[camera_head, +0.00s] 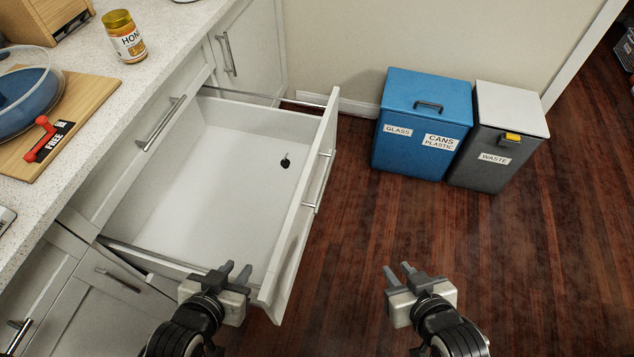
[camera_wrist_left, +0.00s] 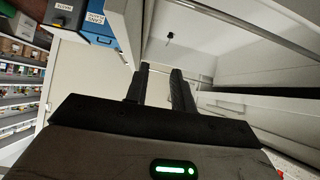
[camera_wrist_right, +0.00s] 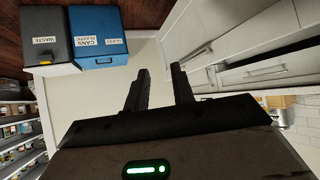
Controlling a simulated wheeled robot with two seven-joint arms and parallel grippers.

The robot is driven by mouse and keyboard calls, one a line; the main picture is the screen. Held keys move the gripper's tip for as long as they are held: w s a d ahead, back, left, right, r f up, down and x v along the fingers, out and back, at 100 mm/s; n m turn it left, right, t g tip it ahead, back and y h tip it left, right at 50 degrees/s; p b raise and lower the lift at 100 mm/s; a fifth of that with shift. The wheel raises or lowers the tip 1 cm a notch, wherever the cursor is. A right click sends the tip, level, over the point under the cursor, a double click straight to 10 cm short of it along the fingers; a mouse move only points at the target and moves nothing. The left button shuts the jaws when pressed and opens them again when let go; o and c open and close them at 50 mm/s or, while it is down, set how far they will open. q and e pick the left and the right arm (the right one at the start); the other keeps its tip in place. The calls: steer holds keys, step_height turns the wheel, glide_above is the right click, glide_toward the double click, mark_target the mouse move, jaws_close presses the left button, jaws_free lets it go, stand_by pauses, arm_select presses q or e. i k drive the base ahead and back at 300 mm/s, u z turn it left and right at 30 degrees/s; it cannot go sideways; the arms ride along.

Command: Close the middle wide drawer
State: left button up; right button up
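The wide white drawer (camera_head: 215,165) is pulled far out from the cabinet. Its front panel (camera_head: 296,215) faces right and carries a metal bar handle (camera_head: 319,183). Inside lies one small dark object (camera_head: 285,161). My left gripper (camera_head: 236,272) is open and empty at the near end of the drawer, overlapping its near side in the head view; I cannot tell if it touches. It also shows in the left wrist view (camera_wrist_left: 160,82). My right gripper (camera_head: 397,274) is open and empty, out over the floor to the right of the drawer front. It also shows in the right wrist view (camera_wrist_right: 160,85).
A blue recycling bin (camera_head: 422,125) and a grey waste bin (camera_head: 495,135) stand by the back wall. The wooden floor right of the drawer is clear.

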mark_target(215, 189)
steer(key=u, duration=0.95)
steer(key=k, duration=0.7)
steer(key=z, duration=0.35)
steer(key=i, duration=0.45)
steer(key=u, duration=0.05)
